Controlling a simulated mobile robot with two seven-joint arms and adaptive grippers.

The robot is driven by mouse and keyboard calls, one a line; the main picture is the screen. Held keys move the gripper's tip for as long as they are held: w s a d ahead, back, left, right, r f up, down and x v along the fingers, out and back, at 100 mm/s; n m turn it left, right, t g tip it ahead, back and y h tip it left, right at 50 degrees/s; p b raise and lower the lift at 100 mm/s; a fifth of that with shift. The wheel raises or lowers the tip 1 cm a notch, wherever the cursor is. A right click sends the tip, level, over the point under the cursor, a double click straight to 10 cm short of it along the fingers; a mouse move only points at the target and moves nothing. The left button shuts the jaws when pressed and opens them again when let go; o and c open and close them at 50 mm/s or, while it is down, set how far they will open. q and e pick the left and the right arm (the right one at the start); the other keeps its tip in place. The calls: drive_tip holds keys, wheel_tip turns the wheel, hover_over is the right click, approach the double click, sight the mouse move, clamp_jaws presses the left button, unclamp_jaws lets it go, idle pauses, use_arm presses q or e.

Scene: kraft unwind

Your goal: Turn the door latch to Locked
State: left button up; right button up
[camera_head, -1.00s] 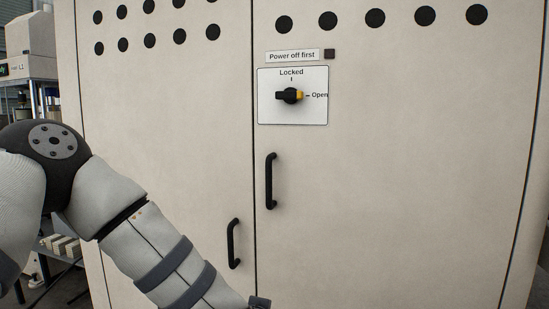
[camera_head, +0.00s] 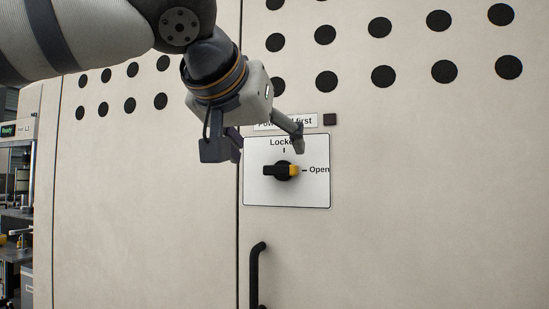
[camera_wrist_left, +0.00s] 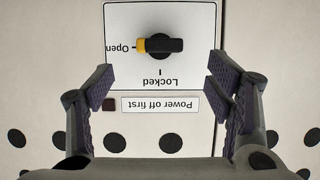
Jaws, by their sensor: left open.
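The door latch (camera_head: 279,171) is a black rotary knob with a yellow end on a white plate (camera_head: 287,197). Its yellow end points right to the Open mark; the Locked mark is above the knob. My left gripper (camera_head: 268,150) is open and empty, in front of the plate's upper part, and partly covers the Locked lettering. In the left wrist view the picture is upside down; the latch (camera_wrist_left: 160,45) lies beyond the gap between the fingertips (camera_wrist_left: 161,78), untouched. My right gripper is not in view.
A label reading "Power off first" (camera_wrist_left: 161,104) and a small dark square (camera_head: 329,119) sit above the plate. A black door handle (camera_head: 256,275) stands out below it. Round dark holes line the upper cabinet. The cabinet face right of the plate is clear.

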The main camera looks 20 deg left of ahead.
sight(276, 167)
use_arm(q)
drive_tip(key=x, duration=0.6)
drive_tip(key=shift+w+f, duration=0.25)
drive_tip(key=shift+f, duration=0.05)
drive_tip(key=shift+w+f, duration=0.15)
drive_tip(key=shift+w, duration=0.45)
drive_tip(key=c, duration=1.2)
drive_tip(key=shift+n+h, duration=0.4)
drive_tip(key=shift+n, duration=0.1)
drive_tip(key=shift+c, duration=0.2)
drive_tip(key=shift+a+n+h, duration=0.15)
drive_tip(key=shift+n+h, duration=0.55)
drive_tip(key=shift+n, duration=0.4)
drive_tip(key=shift+f, duration=0.1)
